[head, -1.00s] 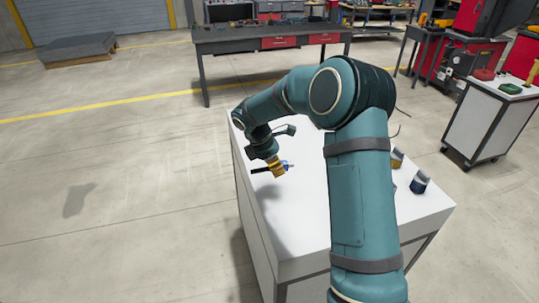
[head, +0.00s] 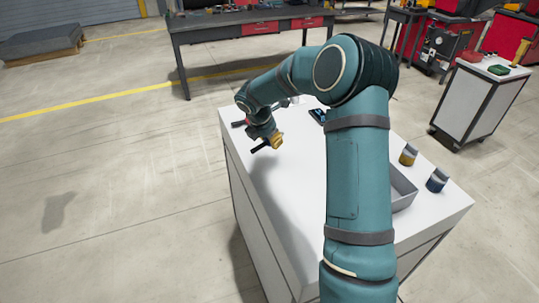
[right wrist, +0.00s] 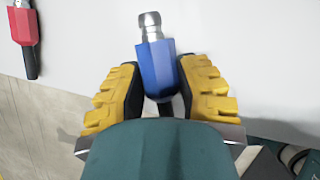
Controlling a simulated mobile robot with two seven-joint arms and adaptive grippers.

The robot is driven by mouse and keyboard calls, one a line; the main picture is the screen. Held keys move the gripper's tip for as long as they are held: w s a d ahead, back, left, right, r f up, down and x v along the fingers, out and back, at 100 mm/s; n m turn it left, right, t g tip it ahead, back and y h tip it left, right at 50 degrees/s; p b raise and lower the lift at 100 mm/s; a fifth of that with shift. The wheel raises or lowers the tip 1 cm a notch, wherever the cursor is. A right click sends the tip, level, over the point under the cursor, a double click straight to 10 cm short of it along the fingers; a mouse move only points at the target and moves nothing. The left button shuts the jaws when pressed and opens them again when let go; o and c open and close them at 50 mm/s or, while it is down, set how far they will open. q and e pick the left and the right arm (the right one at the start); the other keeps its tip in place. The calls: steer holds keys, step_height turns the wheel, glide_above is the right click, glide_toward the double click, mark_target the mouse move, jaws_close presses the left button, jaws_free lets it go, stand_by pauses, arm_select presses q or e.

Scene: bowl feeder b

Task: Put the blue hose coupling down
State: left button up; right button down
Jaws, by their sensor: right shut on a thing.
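The blue hose coupling (right wrist: 159,68) shows in the right wrist view, with a silver metal tip and a black tail. It lies between the two yellow-padded fingers of my right gripper (right wrist: 162,95), which is shut on it. In the head view my right gripper (head: 276,141) is over the left part of the white table (head: 290,210), near its left edge. A gap between coupling and tabletop is hard to judge. My left gripper is out of view.
A red piece with a black tail (right wrist: 26,42) lies at the table's left edge. A small dark object (head: 317,115) lies farther back.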

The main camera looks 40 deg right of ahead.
mark_target(272, 158)
step_height(272, 158, down, 2)
steer(key=shift+w, duration=0.1)
steer(key=shift+f+b, duration=0.45)
steer(key=shift+f, duration=1.6)
steer(key=shift+f, duration=0.15)
steer(key=c, duration=0.7)
jaws_free()
